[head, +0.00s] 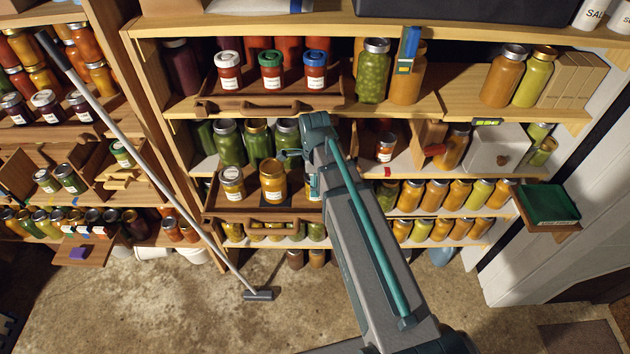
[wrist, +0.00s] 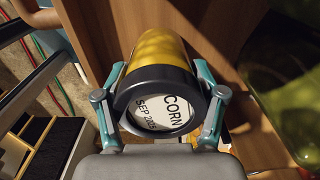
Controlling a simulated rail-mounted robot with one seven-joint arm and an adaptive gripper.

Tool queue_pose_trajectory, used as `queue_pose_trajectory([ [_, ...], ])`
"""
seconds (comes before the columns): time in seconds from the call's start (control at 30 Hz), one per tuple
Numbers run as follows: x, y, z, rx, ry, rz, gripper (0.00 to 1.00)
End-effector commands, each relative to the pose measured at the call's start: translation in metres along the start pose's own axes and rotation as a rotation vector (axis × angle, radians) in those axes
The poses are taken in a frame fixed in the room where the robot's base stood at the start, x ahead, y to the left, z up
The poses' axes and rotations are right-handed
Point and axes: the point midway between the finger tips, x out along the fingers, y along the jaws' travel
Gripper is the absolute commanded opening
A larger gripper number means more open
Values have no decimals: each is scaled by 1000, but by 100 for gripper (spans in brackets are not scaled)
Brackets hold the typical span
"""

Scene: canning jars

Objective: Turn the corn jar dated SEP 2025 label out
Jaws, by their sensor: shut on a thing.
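In the wrist view, the corn jar (wrist: 158,48) has a yellow body and a dark-rimmed lid (wrist: 168,80). The white disc on its lid reads CORN, SEP 2025, and the print is tilted. My gripper (wrist: 160,97) is shut on this jar, with one teal finger on each side of the lid. The side of the jar facing away is hidden, and I see no side label on it. In the head view, my arm reaches to the middle shelf and covers most of the grip. I cannot make out the held jar clearly there.
Green jars (head: 229,143) stand behind. Above is another tray (head: 268,104). In the wrist view, green glass (wrist: 285,110) is close at right.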

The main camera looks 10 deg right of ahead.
Motion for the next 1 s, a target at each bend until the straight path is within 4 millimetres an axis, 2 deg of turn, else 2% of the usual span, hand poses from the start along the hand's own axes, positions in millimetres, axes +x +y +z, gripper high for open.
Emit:
queue_pose_trajectory([
  [0.2,-1,0,0,163,0,0,34],
  [0.43,0,0,0,174,0,0,34],
  [0.47,0,0,0,173,0,0,74],
  [0.6,0,0,0,172,0,0,97],
  [1.0,-2,0,0,171,0,0,99],
])
